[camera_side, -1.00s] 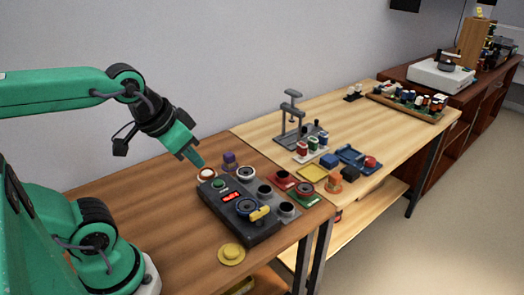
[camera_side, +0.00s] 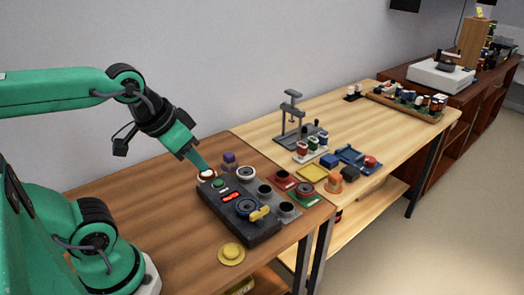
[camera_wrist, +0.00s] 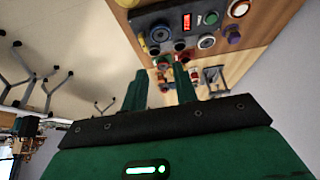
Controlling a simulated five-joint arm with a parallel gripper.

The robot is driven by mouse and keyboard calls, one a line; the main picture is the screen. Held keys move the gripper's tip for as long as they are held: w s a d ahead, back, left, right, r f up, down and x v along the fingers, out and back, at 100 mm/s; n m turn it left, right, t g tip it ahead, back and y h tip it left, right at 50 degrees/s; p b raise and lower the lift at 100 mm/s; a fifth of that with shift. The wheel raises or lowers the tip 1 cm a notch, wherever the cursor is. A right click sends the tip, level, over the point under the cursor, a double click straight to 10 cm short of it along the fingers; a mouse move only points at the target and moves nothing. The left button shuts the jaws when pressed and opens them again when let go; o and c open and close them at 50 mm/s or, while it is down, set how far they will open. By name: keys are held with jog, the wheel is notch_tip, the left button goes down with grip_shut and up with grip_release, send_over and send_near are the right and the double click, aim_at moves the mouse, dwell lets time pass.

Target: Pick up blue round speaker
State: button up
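The blue round speaker (camera_side: 246,207), a dark cone with a blue rim, sits on the black test box (camera_side: 222,214) beside a yellow clamp-like part (camera_side: 260,214). In the wrist view the blue-rimmed speaker (camera_wrist: 160,34) shows on the box at the top, beyond my fingers. My gripper (camera_side: 205,171) points down at the box's far left corner, close to a white round part with a red rim (camera_side: 206,175), and is apart from the blue speaker. In the wrist view my gripper (camera_wrist: 160,72) has its two fingers apart with nothing between them.
A yellow round part (camera_side: 231,253) lies in front of the box, and a purple part (camera_side: 229,158) behind it. Red and green trays (camera_side: 305,194) with speakers stand to the right. The brown table (camera_side: 180,220) left of the box is clear.

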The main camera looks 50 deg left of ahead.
jog(key=o, duration=1)
jog(key=shift+w, duration=0.15)
jog(key=m+g, duration=0.6)
jog(key=m, duration=1.5)
send_over(247, 205)
jog(key=shift+f, duration=7.3)
